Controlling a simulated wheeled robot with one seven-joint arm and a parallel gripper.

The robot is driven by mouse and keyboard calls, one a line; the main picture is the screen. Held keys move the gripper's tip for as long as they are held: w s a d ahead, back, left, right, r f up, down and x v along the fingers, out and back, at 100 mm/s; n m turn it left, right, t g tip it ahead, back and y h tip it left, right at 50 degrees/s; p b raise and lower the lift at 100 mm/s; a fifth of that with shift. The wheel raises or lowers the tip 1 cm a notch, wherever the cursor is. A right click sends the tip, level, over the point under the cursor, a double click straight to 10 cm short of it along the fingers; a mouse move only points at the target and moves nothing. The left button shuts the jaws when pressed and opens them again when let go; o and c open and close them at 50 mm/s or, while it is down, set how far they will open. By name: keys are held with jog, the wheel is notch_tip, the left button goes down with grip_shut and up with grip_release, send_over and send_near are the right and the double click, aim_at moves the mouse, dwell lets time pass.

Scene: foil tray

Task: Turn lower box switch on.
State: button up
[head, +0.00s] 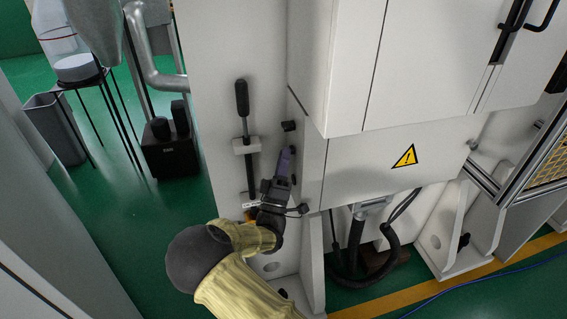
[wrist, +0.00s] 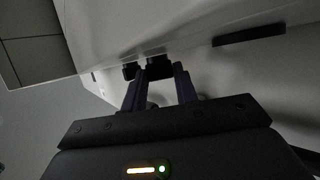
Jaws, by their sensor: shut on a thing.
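My gripper (head: 287,158) reaches up along the white machine's side panel, its purple fingers close to the panel. In the wrist view the two fingers of my gripper (wrist: 159,83) stand a little apart, shut on a small black block, the lower box switch (wrist: 158,67). In the head view my fingers hide this switch, so I cannot tell its setting. Another small black box (head: 289,126) sits on the panel just above my fingertips; a second dark block (wrist: 131,70) shows beside the held one in the wrist view.
A black-handled lever (head: 242,98) in a white bracket stands on the panel left of my gripper. A white cabinet with a yellow warning sign (head: 404,156) juts out on the right. Black hoses (head: 384,262) hang below it.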

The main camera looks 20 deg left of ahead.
jog(key=shift+f, duration=0.1)
jog(key=o, duration=1)
jog(key=b+v, duration=0.1)
jog(key=v, duration=1.6)
jog(key=shift+s+f+b, duration=0.1)
jog(key=shift+s+b, duration=0.05)
jog(key=shift+b, duration=0.15)
jog(key=shift+c, duration=0.3)
